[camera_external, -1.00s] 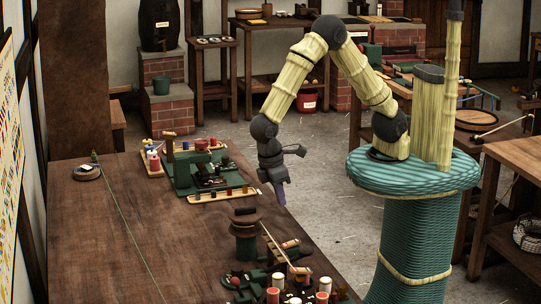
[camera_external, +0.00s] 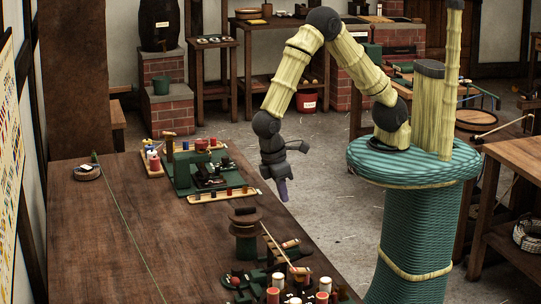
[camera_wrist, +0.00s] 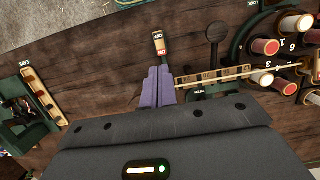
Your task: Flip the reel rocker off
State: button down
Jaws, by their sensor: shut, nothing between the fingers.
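The rocker (camera_wrist: 159,45) is a small cream and dark piece on the brown tabletop, seen ahead of my fingers in the wrist view. Its red end, which appears marked ON, is nearest my fingers; the dark OFF end is farther. I cannot tell which end is pressed down. My gripper (camera_wrist: 161,70) has purple fingers, shut and empty, whose tips show just below the rocker with a small gap in the picture. In the external view my gripper (camera_external: 283,197) hangs near the table's right edge; I cannot pick out the rocker there for certain.
A black-knobbed lever (camera_wrist: 216,33) stands close right of the rocker, beside a slotted wooden rack (camera_wrist: 213,75). Several thread spools (camera_wrist: 264,46) are farther right. A green machine (camera_external: 205,172) and bobbin tray (camera_external: 222,195) are at the left. The long table (camera_external: 110,235) is mostly clear at its left.

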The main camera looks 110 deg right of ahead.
aim_at(291, 243)
jog(key=p+x, duration=0.3)
jog(key=x, duration=1.1)
jog(key=shift+f, duration=0.1)
jog(key=shift+s+f, duration=0.1)
dwell(0.3)
jog(key=shift+s+f, duration=0.2)
jog(key=shift+s, duration=0.15)
jog(key=shift+w, duration=0.1)
jog(key=shift+w+d, duration=0.1)
jog(key=shift+w, duration=0.65)
jog(key=shift+w, duration=0.1)
